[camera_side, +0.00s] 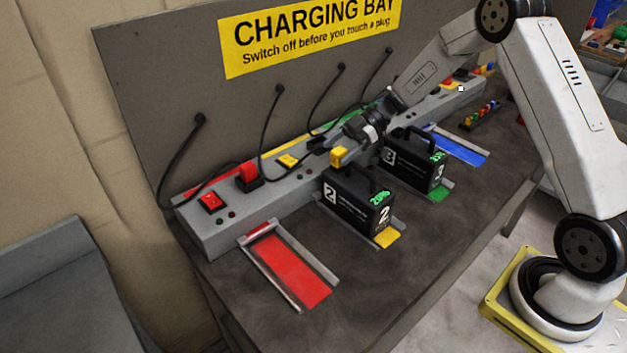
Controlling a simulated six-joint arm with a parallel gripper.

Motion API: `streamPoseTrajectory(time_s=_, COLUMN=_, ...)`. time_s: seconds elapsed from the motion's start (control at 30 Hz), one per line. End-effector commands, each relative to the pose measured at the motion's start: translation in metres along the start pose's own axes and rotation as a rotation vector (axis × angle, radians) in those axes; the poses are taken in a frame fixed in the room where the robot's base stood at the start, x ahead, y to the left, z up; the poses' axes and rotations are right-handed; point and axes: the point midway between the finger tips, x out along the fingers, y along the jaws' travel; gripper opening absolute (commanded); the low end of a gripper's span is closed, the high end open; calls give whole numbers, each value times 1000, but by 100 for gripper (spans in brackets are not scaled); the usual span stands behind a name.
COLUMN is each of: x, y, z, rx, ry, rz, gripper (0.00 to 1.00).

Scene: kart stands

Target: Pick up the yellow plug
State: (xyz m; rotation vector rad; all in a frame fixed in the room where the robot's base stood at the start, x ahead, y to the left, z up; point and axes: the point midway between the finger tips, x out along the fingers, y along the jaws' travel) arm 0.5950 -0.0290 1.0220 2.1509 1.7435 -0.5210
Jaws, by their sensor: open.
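The yellow plug (339,157) shows as a small yellow block just behind and above the battery marked 2 (355,203), in front of the grey charging strip. My gripper (338,147) reaches down from the upper right, its dark fingers open right at the plug. Whether the fingers touch the plug or stand on both sides of it cannot be told from this view. The plug's lower part and its cable end are hidden by the gripper and battery.
A red plug (249,173) and red switch (210,202) sit on the strip (207,238) at left, with a yellow switch (289,161) nearby. Battery 3 (416,165) stands close on the right. Black cables hang from the back panel (150,80). The red bay (290,272) is empty.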

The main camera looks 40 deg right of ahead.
Motion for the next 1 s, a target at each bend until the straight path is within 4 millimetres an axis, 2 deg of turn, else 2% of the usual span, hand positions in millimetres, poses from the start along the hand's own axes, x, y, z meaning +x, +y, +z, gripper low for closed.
streamPoseTrajectory(time_s=0.03, x=20, y=-9, z=10, rx=16, ry=-11, rz=-26, gripper=87)
streamPoseTrajectory(time_s=0.07, x=21, y=-9, z=10, rx=15, ry=-11, rz=-25, gripper=87)
streamPoseTrajectory(time_s=0.57, x=19, y=-8, z=11, rx=18, ry=-12, rz=-20, gripper=87)
streamPoseTrajectory(time_s=0.6, x=19, y=-8, z=11, rx=18, ry=-12, rz=-19, gripper=80)
streamPoseTrajectory(time_s=0.67, x=19, y=-8, z=12, rx=18, ry=-13, rz=-19, gripper=61)
streamPoseTrajectory(time_s=0.8, x=18, y=-8, z=11, rx=17, ry=-13, rz=-17, gripper=17)
streamPoseTrajectory(time_s=0.87, x=18, y=-8, z=11, rx=17, ry=-12, rz=-17, gripper=0)
streamPoseTrajectory(time_s=1.0, x=18, y=-7, z=10, rx=18, ry=-11, rz=-17, gripper=0)
